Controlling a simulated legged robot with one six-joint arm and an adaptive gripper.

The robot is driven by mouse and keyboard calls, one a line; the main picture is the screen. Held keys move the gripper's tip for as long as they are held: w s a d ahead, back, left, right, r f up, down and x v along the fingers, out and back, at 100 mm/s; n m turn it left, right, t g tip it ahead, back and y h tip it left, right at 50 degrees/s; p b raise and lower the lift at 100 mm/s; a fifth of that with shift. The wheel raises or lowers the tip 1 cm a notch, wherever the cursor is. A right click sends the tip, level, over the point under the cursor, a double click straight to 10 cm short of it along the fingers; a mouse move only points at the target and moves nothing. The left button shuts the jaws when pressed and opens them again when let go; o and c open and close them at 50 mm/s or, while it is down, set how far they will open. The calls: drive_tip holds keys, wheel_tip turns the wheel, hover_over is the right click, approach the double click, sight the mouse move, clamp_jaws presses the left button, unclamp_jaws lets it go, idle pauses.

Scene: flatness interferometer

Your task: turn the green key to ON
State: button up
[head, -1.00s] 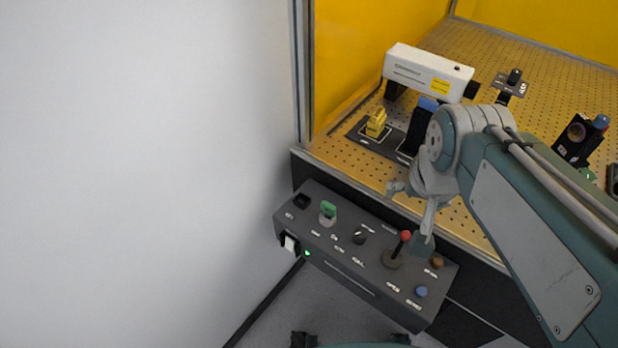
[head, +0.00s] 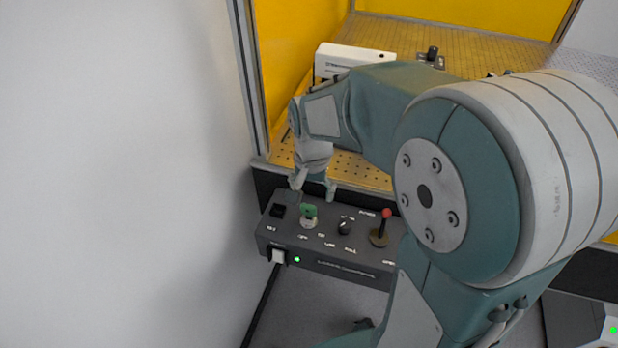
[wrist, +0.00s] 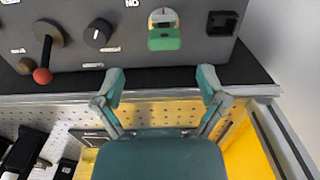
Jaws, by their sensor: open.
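The green key (head: 309,211) sits in a light round switch on the top face of the dark control box (head: 340,265). It also shows in the wrist view (wrist: 164,38), near the top, beyond my fingertips and between their lines. My gripper (head: 313,192) is open and empty, just behind the key on the optical-table side. In the wrist view my gripper (wrist: 160,80) has its two fingers spread, apart from the key.
A black knob (head: 345,228) and a red-tipped lever (head: 387,213) stand right of the key. A black square socket (head: 277,210) is at its left. The yellow-walled optical table with a white instrument (head: 352,57) lies behind. A white wall is at the left.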

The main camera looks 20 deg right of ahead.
sight(306, 206)
drive_tip(key=f, duration=0.2)
drive_tip(key=a+f, duration=0.1)
drive_tip(key=f, duration=0.2)
drive_tip(key=shift+a+f, duration=0.15)
drive_tip(key=shift+f, duration=0.3)
drive_tip(key=shift+d+f, duration=0.15)
drive_tip(key=shift+d, duration=0.25)
drive_tip(key=shift+c, duration=0.3)
drive_tip(key=c, duration=0.5)
drive_tip(key=shift+a, duration=0.25)
drive_tip(key=c, duration=0.6)
drive_tip(key=shift+s+n, duration=0.1)
drive_tip(key=shift+n, duration=1.1)
drive_tip(key=shift+c, duration=0.2)
